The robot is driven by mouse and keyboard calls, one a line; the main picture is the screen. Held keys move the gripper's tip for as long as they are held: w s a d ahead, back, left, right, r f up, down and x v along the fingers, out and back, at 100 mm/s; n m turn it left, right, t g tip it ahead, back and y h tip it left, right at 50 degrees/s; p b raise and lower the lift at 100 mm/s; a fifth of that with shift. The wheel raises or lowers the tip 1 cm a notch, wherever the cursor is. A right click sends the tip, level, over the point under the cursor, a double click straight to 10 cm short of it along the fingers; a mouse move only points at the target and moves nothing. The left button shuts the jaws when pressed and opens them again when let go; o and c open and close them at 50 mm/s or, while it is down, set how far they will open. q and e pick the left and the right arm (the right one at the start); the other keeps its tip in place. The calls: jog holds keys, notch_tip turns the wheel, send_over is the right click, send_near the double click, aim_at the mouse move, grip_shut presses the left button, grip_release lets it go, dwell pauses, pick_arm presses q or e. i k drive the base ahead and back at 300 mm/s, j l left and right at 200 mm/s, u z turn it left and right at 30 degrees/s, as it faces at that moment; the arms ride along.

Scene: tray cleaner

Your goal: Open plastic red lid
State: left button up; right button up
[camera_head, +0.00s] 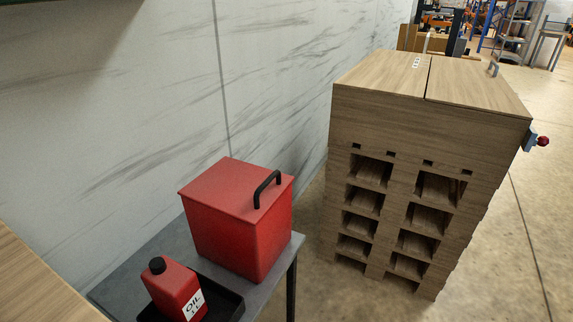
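A red plastic bin stands on a small grey table, and its red lid (232,183) lies flat and closed on top. A black arched handle (267,189) sits near the right edge of the lid. The bin's body (240,235) is the same red. Neither of my grippers shows in the head view, so nothing of mine is seen touching the lid or handle.
A red oil bottle (174,286) with a black cap stands in a black tray (229,307) in front of the bin. The grey table (150,262) stands near a marble-patterned wall (110,100). A wooden slotted cabinet (430,125) stands to the right, with open floor beyond.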

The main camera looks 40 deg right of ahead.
aim_at(245, 192)
jog(key=l+z, duration=0.15)
jog(key=z, duration=0.3)
jog(key=l+z, duration=0.1)
jog(key=z, duration=0.3)
